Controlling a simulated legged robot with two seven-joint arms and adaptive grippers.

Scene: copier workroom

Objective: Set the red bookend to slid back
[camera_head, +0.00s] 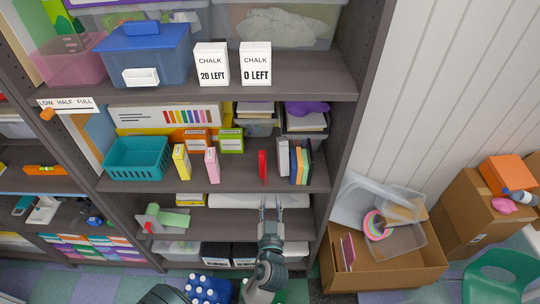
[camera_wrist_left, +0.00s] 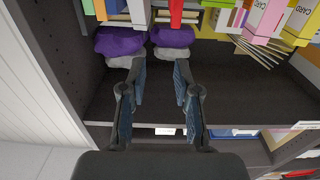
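The red bookend (camera_head: 262,166) stands upright on the middle shelf (camera_head: 240,178), near its front edge. A gap separates it from the row of books (camera_head: 297,162) to its right. In the left wrist view, the red bookend (camera_wrist_left: 176,12) is cut off by the top edge. My left gripper (camera_head: 270,203) is in front of the shelves, lower than the bookend and apart from it. In the left wrist view its two fingers (camera_wrist_left: 161,72) are spread with nothing between them. My right gripper is not in view.
Left of the bookend stand a pink box (camera_head: 212,165), a yellow box (camera_head: 181,162) and a teal basket (camera_head: 137,158). A side panel (camera_head: 345,110) closes the shelf at the right. A cardboard box (camera_head: 385,268) stands on the floor at the right.

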